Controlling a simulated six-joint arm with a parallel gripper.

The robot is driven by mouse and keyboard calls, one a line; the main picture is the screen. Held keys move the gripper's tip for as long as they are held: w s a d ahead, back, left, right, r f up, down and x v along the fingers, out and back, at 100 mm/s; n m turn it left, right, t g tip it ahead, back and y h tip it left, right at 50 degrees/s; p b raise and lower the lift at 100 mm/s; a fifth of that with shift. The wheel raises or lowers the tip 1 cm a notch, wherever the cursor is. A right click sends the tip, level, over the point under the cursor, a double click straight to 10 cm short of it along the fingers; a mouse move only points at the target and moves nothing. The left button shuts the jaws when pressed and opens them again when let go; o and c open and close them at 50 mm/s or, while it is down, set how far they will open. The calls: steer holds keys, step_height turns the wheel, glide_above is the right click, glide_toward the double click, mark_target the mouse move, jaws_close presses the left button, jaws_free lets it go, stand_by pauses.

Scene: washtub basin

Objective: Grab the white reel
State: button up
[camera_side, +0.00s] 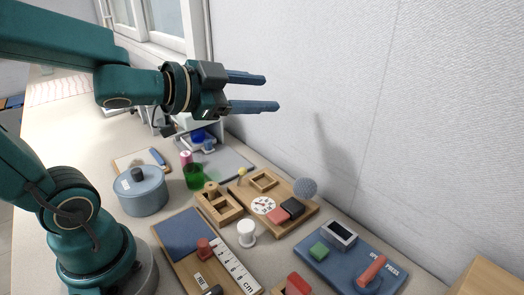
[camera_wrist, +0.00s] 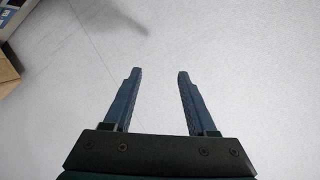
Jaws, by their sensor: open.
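The white reel (camera_side: 247,233) stands upright on the table in the side view, between the wooden trays and the ruler board. My gripper (camera_side: 272,92) is open and empty, held high above the table and pointing right toward the wall. It is well above the reel and apart from it. In the wrist view my gripper (camera_wrist: 155,72) shows two spread blue fingers with only the pale wall between them. The reel is not in the wrist view.
Near the reel are a wooden compartment tray (camera_side: 219,207), a wooden board with a dial (camera_side: 240,190) and a ruler board (camera_side: 172,262). A blue-grey pot (camera_side: 141,192) stands left, a green cup (camera_side: 194,178) behind. A blue press board (camera_side: 325,270) lies right. The wall (camera_side: 420,130) bounds the right.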

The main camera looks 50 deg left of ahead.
step_height(320, 180, down, 4)
steer(key=d+m+g+h, duration=0.2)
steer(key=m+h, duration=0.2)
steer(key=m+g+h, duration=0.2)
steer(key=g+h, duration=0.3)
glide_above(244, 224)
steer(key=a, duration=0.1)
step_height(244, 224, down, 7)
steer(key=shift+n+g+h, duration=0.3)
steer(key=shift+n+h, duration=0.2)
steer(key=shift+n, duration=0.4)
steer(key=shift+s+a+f, duration=0.4)
steer(key=shift+f, duration=1.15)
steer(key=shift+s+a+f, duration=0.35)
steer(key=shift+f, duration=1.15)
steer(key=shift+s+a+f, duration=0.4)
steer(key=shift+f, duration=1.15)
steer(key=shift+x, duration=2.5)
jaws_close()
